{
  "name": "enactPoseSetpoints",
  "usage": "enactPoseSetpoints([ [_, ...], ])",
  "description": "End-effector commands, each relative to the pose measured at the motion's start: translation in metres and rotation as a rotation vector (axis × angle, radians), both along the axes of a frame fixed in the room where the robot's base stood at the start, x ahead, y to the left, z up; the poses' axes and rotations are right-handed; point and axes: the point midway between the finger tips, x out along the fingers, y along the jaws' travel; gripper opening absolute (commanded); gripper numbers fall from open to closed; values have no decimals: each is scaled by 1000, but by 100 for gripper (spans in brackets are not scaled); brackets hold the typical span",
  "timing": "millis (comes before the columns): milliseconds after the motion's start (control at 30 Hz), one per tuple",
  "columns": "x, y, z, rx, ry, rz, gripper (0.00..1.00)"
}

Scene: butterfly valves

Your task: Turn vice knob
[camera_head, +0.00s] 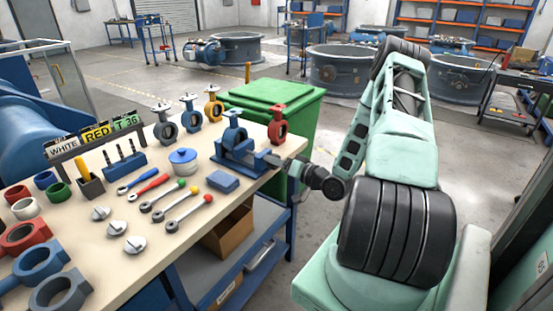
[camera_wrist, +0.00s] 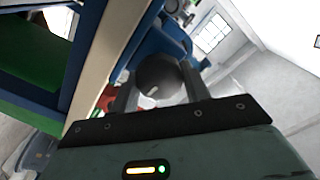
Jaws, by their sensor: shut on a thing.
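The blue vice (camera_head: 233,152) is at the right edge of the workbench and clamps a blue butterfly valve (camera_head: 235,131). In the wrist view, the dark round vice knob (camera_wrist: 160,76) sits between the two fingers of my gripper (camera_wrist: 158,82), with the blue vice body (camera_wrist: 165,42) behind it. My gripper (camera_head: 284,165) reaches in from the right to the vice's outer end and is shut on the knob. In the head view, the fingers largely hide the knob.
The workbench (camera_head: 165,250) holds ring parts, screwdrivers, ratchets and a sign rack (camera_head: 97,137). A red valve (camera_head: 278,124) stands just behind the vice. A green bin (camera_head: 275,98) is beyond the bench. Floor to the right of the bench is open.

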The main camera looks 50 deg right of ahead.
Motion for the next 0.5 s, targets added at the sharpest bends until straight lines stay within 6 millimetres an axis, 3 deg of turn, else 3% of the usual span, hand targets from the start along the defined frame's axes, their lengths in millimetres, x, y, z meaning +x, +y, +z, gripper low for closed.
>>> enactPoseSetpoints([
  [500, -1, -1, 0, 490, 42, -2, 24],
])
